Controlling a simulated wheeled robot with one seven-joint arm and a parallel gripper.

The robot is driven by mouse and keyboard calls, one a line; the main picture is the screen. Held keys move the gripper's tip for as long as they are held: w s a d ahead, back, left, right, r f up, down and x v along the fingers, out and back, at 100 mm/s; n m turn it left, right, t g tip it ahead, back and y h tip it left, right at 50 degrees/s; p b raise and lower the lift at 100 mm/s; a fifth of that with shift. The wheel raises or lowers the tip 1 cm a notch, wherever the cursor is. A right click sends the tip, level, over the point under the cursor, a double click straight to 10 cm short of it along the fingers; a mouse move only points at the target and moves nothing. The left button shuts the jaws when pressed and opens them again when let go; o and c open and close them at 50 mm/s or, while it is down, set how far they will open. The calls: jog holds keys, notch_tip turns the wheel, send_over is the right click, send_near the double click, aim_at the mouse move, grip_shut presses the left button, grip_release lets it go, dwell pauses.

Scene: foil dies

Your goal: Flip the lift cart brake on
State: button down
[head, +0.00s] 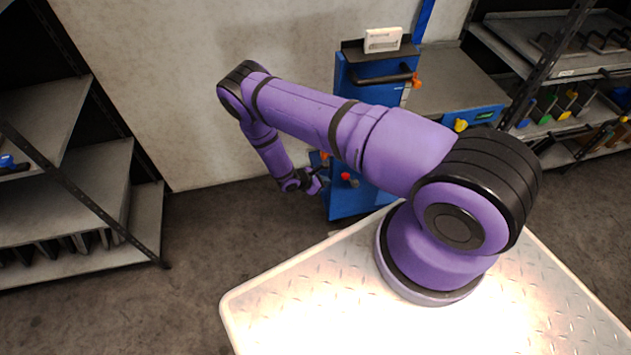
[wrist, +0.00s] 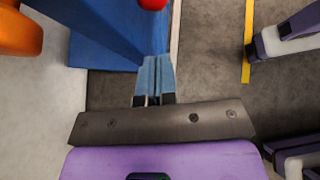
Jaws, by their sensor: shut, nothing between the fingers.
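The blue lift cart (head: 375,75) stands beyond my arm, with a black handle and a grey platform. A red knob (head: 346,176) is low on its blue body; a red knob also shows at the top edge of the wrist view (wrist: 152,4). I cannot tell which part is the brake. My gripper (head: 318,184) is low, just left of the cart's lower body. In the wrist view my gripper (wrist: 155,62) has its fingers together and empty, beside the blue body, with the red knob beyond the tips. Any contact is unclear.
An orange part (wrist: 18,32) fills the wrist view's upper left corner. A white box (head: 383,40) sits on top of the cart. Shelving (head: 70,200) stands at left, another rack (head: 535,50) at right. The floor left of the cart is clear.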

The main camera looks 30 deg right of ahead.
jog(key=shift+s+d, duration=0.2)
jog(key=shift+d, duration=2.3)
jog(key=shift+s+d+r, duration=0.25)
jog(key=shift+d+r, duration=0.35)
jog(key=shift+d, duration=0.2)
send_near(344, 176)
jog(key=a, duration=0.4)
jog(key=shift+w+a+r, duration=0.25)
jog(key=shift+a+r, duration=0.4)
